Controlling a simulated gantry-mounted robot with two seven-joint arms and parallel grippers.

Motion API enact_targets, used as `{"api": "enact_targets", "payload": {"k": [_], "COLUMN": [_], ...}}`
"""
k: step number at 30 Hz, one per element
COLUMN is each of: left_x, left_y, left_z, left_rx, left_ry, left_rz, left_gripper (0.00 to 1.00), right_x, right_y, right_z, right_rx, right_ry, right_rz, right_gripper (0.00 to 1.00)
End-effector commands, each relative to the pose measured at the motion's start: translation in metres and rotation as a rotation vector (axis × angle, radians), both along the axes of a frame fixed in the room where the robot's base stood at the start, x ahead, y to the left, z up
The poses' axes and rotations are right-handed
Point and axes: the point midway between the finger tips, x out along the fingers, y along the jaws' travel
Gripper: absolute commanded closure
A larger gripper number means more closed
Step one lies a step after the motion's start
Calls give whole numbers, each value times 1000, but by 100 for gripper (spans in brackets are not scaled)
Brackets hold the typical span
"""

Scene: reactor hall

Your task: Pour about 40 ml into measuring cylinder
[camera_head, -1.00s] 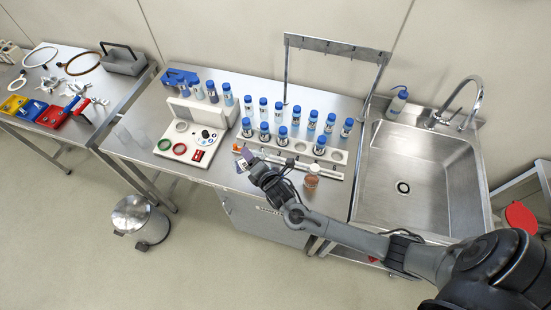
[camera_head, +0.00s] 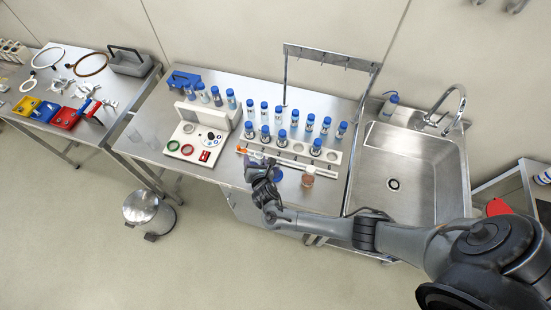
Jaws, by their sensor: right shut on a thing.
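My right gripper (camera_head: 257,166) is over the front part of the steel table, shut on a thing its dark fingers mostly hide. A small blue round shape (camera_head: 278,174) shows just right of the fingers; I cannot tell whether it is held or lies on the table. A small jar of brownish-orange contents (camera_head: 308,178) stands right of the gripper. Faint clear glassware (camera_head: 135,133) stands at the table's left edge; I cannot tell whether one piece is the measuring cylinder. My left gripper is not in view.
A white rack (camera_head: 333,156) holds several blue-capped bottles behind the gripper. A white device (camera_head: 197,143) stands left, a sink (camera_head: 400,165) right. The table's front left is fairly clear.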

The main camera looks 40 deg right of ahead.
Motion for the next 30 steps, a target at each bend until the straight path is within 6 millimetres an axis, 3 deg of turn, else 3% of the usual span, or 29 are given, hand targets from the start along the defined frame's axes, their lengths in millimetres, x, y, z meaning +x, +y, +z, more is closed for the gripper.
{"api": "enact_targets", "payload": {"k": [6,18,30], "left_x": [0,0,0], "left_y": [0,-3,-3], "left_z": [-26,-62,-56], "left_rx": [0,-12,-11], "left_ry": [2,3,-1], "left_rz": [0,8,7], "left_gripper": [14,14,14], "right_x": [1,3,5], "right_y": [2,4,6], "right_z": [-36,-83,-80], "right_rx": [-69,-163,-305], "right_ry": [36,84,160], "right_rz": [-1,-2,-5], "right_gripper": [72,72,72]}}
